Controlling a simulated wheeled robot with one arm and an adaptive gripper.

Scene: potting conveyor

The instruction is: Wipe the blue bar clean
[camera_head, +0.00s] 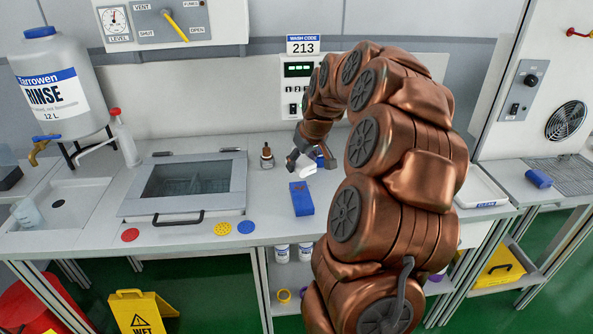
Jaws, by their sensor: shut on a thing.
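The blue bar (302,198) lies on the grey worktop, long side running toward the front edge. My gripper (299,164) is just behind the bar's far end, pointing down and left. It is shut on a small white thing (306,172), perhaps a cloth or pad, held close to the bar's far end. I cannot tell whether the two touch. My arm covers the worktop to the right of the bar.
A lidded basin (189,184) is set in the worktop at left. A small dark-topped bottle (267,156) stands behind the bar, left of my gripper. A white tray (481,188) lies at right.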

